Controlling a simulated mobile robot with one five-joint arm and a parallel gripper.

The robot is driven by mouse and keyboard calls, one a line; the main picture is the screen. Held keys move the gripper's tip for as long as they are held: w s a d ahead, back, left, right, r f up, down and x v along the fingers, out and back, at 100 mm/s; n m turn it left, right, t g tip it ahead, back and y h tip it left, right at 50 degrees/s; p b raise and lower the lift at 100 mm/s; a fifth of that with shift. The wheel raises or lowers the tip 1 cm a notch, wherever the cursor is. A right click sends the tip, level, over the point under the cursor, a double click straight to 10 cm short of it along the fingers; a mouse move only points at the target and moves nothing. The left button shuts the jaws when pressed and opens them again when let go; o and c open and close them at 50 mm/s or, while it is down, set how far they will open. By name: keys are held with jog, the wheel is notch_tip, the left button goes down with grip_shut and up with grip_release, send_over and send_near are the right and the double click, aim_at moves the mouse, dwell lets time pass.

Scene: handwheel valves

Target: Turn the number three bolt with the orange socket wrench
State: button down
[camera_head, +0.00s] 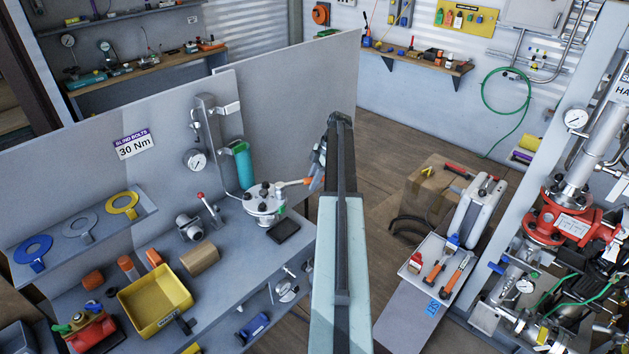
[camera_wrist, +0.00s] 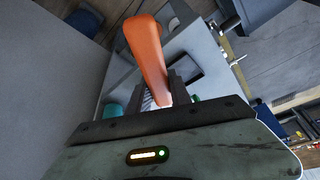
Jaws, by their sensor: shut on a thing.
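The orange socket wrench (camera_head: 293,183) reaches from my gripper (camera_head: 315,176) leftward over the pale round flange (camera_head: 265,208) on the grey bench. In the wrist view my gripper (camera_wrist: 165,97) is shut on the orange wrench (camera_wrist: 147,50), whose broad orange part stands out beyond the fingers. Several dark bolts stand around the flange top. No bolt number is readable, so I cannot tell which is number three. I cannot tell whether the wrench's socket sits on a bolt or is apart from it.
A green cylinder (camera_head: 243,164) and a pressure gauge (camera_head: 195,160) stand behind the flange. A sign (camera_head: 134,143) reads "BLIND BOLTS 30 Nm". A yellow bin (camera_head: 155,300) and a brown block (camera_head: 200,258) are on the bench at left. A tool tray (camera_head: 440,268) stands at right.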

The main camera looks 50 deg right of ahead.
jog(key=shift+r, duration=0.2)
jog(key=shift+r+p, duration=0.25)
jog(key=shift+p, duration=0.3)
dwell(0.3)
jog(key=shift+s, duration=0.1)
jog(key=shift+s+a+m, duration=0.3)
jog(key=shift+a+m, duration=0.05)
jog(key=shift+m, duration=0.15)
jog(key=shift+d+r, duration=0.1)
jog(key=shift+r, duration=0.15)
